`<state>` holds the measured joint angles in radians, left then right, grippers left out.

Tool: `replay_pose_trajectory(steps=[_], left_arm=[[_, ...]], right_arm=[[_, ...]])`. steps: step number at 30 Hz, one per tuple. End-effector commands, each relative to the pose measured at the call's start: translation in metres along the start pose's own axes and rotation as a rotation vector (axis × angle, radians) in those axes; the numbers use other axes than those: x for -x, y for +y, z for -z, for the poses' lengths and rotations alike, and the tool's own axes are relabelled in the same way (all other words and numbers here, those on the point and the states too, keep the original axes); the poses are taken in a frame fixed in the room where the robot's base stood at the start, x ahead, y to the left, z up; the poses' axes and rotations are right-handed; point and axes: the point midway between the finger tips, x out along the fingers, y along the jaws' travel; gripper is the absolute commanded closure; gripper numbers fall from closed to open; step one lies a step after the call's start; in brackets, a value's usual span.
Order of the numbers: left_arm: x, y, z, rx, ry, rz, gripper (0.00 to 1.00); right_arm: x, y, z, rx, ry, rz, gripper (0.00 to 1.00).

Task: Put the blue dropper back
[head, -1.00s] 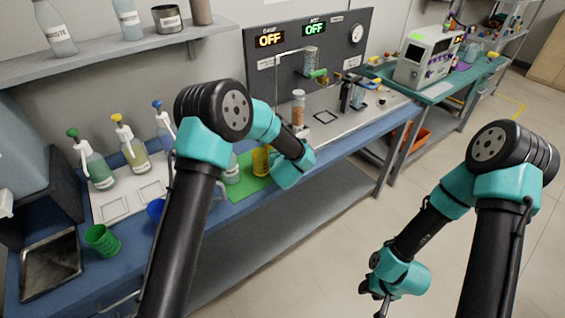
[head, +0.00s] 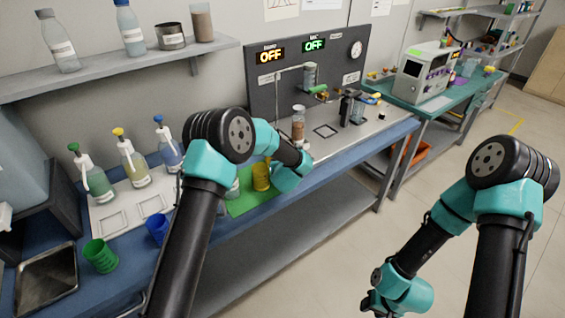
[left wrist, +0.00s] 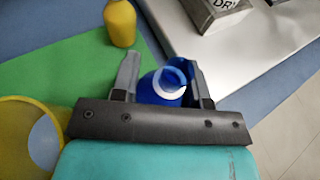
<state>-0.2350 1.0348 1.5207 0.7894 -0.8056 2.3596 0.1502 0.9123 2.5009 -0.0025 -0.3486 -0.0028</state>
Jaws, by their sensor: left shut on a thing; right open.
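My left gripper (left wrist: 164,86) is shut on a blue piece with a pale ring around its top, which I take to be the blue dropper (left wrist: 162,83). The left wrist view looks down on it near the edge of the green mat (left wrist: 65,75); its lower part is hidden. In the head view the left gripper (head: 288,180) is at the right end of the mat (head: 242,203), and the held piece is hidden. My right gripper (head: 390,300) is open and low over the floor side, its fingertips barely visible.
Green-, yellow- and blue-topped bottles (head: 168,150) stand at the left. Green (head: 100,256) and blue (head: 157,229) cups are in front. A yellow cup (left wrist: 18,140) is beside the gripper, a yellow bottle (left wrist: 120,22) beyond it. A pale metal tray (left wrist: 245,45) lies to the right.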

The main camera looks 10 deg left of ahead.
Motion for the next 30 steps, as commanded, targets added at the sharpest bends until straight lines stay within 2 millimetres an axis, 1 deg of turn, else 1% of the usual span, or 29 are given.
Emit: replay_pose_trajectory(steps=[1,7,23,24,30], left_arm=[[-0.002,0.0,0.007,-0.001,0.003,0.0,0.83],[-0.009,0.0,0.024,-0.001,0.001,0.0,0.83],[-0.012,0.0,0.029,0.0,0.001,0.0,0.83],[-0.012,0.0,0.029,0.0,0.001,0.0,0.57],[-0.012,0.0,0.029,0.0,0.001,0.0,0.38]], right_arm=[[0.0,0.0,0.0,0.0,0.0,0.0,0.57],[0.0,0.0,0.0,0.0,0.0,0.0,0.57],[0.0,0.0,0.0,0.0,0.0,0.0,0.57],[0.0,0.0,0.0,0.0,0.0,0.0,0.57],[0.0,0.0,0.0,0.0,0.0,0.0,0.57]])
